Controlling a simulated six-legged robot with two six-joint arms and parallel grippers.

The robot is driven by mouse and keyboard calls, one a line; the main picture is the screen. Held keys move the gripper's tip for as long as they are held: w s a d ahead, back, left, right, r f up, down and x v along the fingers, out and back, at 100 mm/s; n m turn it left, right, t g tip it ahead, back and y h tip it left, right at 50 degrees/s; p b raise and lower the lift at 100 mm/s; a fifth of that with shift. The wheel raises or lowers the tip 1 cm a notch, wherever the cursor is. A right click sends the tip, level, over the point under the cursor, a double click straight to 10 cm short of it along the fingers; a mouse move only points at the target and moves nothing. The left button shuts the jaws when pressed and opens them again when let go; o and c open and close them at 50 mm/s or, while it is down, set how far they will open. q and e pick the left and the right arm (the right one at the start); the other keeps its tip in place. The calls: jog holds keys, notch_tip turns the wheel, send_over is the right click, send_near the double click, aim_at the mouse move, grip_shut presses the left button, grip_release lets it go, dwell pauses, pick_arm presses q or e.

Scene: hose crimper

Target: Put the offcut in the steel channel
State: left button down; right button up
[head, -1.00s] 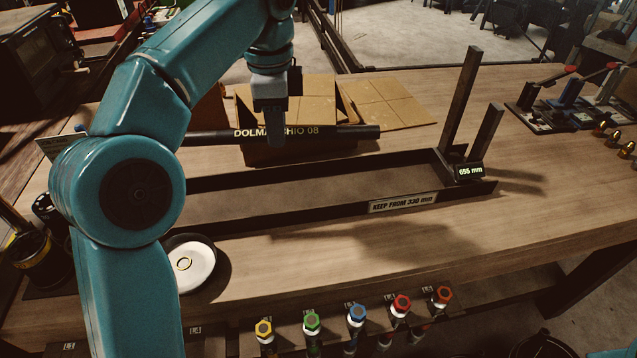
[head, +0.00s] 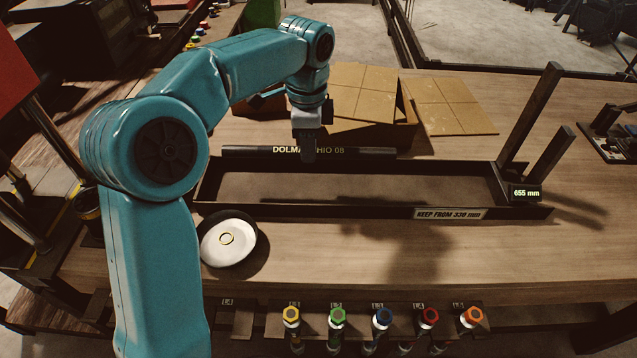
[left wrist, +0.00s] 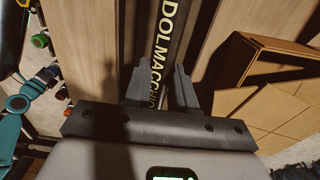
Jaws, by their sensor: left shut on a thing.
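The offcut (head: 245,150) is a black hose piece with pale lettering reading "DOLMACCHIO 08". My left gripper (head: 309,157) is shut on it near its middle, and the left wrist view shows the hose (left wrist: 173,30) between the fingers. In the head view the hose lies roughly level, along the back wall of the steel channel (head: 420,188); its height above the channel is hard to tell. The channel is a long, dark, shallow tray with an empty floor. My right gripper is not in view.
An open cardboard box (head: 375,130) stands behind the channel. Two dark posts (head: 530,115) rise at its right end, beside a "655 mm" display (head: 526,193). A white dish (head: 228,242) sits at the front left. Several coloured-cap tools (head: 382,320) line the front edge.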

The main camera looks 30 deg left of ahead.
aim_at(309, 191)
pick_arm(q)
notch_tip(309, 191, down, 11)
jog(key=shift+r, duration=0.15)
jog(key=shift+a, duration=0.1)
jog(key=c, duration=0.9)
grip_release()
notch_tip(309, 191, up, 12)
jog(key=shift+r, duration=0.1)
jog(key=shift+p, duration=0.3)
